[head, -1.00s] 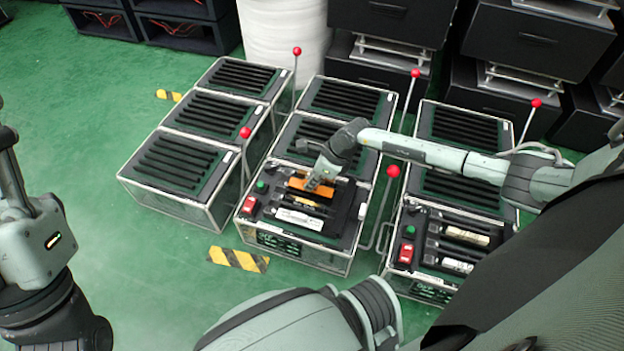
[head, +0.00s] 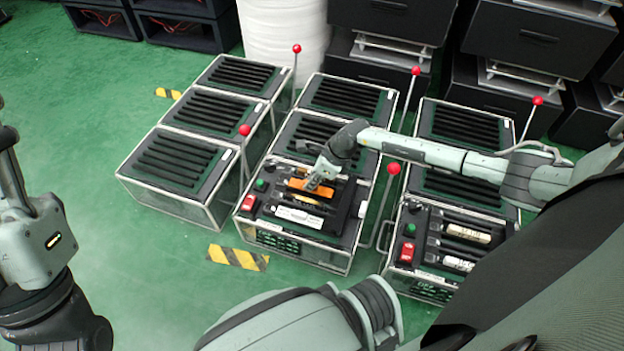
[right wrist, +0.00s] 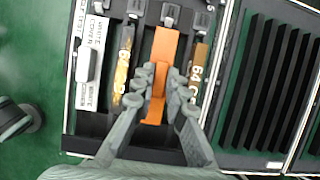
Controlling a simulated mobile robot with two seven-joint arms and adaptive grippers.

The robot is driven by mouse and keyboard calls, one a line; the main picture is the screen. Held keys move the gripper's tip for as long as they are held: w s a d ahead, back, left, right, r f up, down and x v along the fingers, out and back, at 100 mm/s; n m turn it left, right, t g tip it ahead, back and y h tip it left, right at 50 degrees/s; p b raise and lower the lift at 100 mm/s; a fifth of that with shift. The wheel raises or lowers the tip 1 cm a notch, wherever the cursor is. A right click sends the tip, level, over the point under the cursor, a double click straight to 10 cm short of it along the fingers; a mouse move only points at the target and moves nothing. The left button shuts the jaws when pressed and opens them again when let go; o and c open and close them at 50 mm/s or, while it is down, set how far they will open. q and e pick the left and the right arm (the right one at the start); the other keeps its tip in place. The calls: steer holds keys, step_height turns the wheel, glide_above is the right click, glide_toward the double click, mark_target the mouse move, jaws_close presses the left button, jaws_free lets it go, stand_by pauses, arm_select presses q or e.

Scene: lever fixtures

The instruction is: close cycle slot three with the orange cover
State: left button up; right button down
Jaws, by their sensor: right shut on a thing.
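The orange cover (right wrist: 165,60) is a long bar lying in the slotted box, between two dark slots printed with "64" in the right wrist view. It also shows in the head view (head: 311,190). My right gripper (right wrist: 157,95) is shut on the raised orange part near the cover's lower end. In the head view my right gripper (head: 314,183) reaches down onto the cover from the right. A white cover (right wrist: 91,65) lies in a slot at the left of the same box. I cannot read any slot number. My left arm shows at the left edge, but its fingers do not show.
The box has a red switch (head: 248,203) and a green button (head: 261,185). Red-knobbed levers stand beside the boxes, one (head: 393,170) close to my right forearm. A similar box (head: 450,245) stands to the right.

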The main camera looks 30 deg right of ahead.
steer(key=shift+f+b, duration=0.4)
steer(key=shift+f, duration=0.2)
steer(key=c, duration=1.5)
jaws_free()
steer(key=shift+o, duration=0.2)
steer(key=shift+r, duration=0.1)
steer(key=v, duration=1.2)
steer(key=shift+a, duration=0.1)
